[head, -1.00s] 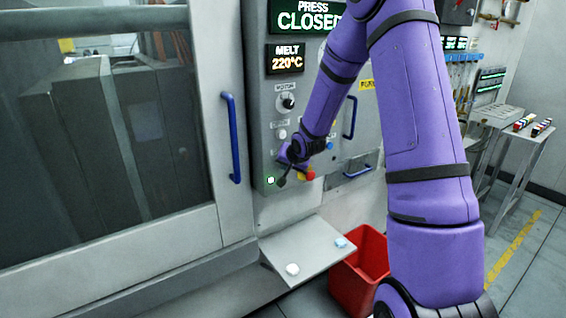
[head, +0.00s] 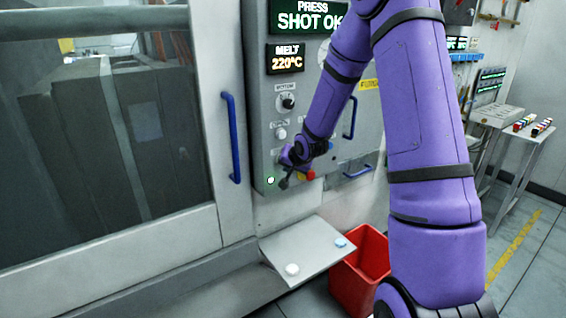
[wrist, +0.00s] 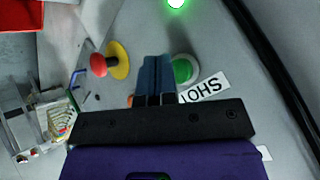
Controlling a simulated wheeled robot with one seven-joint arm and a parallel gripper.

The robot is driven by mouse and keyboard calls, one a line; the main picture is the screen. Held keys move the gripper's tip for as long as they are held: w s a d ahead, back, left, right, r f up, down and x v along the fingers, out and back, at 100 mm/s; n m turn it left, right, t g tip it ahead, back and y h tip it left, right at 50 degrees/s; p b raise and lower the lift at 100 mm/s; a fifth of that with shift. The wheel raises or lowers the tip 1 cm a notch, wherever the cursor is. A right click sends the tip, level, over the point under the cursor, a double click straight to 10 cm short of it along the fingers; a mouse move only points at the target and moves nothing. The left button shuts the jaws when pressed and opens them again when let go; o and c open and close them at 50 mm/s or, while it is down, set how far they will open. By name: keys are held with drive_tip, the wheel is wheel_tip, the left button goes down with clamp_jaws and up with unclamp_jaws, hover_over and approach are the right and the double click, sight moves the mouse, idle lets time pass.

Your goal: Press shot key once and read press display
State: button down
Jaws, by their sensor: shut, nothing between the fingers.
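The press display (head: 309,17) at the top of the grey control panel reads "PRESS SHOT OK" in the head view; my arm hides its right edge. The green shot key (wrist: 184,68) shows in the wrist view beside its white "SHOT" label (wrist: 204,88). My gripper (wrist: 156,60) is shut and empty, its fingertips at the panel partly overlapping the key's left side in that view. I cannot tell whether they touch it. In the head view my gripper (head: 286,180) is low on the panel, and I cannot make out the shot key there.
A red mushroom button on a yellow base (wrist: 104,63) is close beside my fingers. A lit green lamp (head: 270,180) is on the panel. The melt display (head: 286,59) reads 220°C. Below are a metal chute (head: 312,243) with two small pieces and a red bin (head: 366,285).

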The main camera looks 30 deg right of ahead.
drive_tip(key=shift+s, duration=0.1)
drive_tip(key=shift+s, duration=2.5)
drive_tip(key=shift+d, duration=0.1)
drive_tip(key=s+a+r+n+g, duration=0.1)
drive_tip(key=s+a+r, duration=0.25)
drive_tip(key=r, duration=0.25)
drive_tip(key=s+a+r+n+h, duration=0.1)
drive_tip(key=s+a+r+n, duration=0.1)
drive_tip(key=s+r, duration=0.25)
drive_tip(key=s+a+r+n+g, duration=0.1)
drive_tip(key=s+a+r, duration=0.15)
drive_tip(key=r, duration=0.35)
drive_tip(key=s+a+r+n, duration=0.2)
drive_tip(key=s+a+r, duration=0.1)
drive_tip(key=s, duration=0.8)
drive_tip(key=s+a+r+n+g+y, duration=0.1)
drive_tip(key=s+a+r, duration=0.3)
drive_tip(key=s, duration=0.6)
drive_tip(key=shift+s+r+n+g+y, duration=0.35)
drive_tip(key=shift+r+n, duration=0.1)
drive_tip(key=shift+n, duration=0.15)
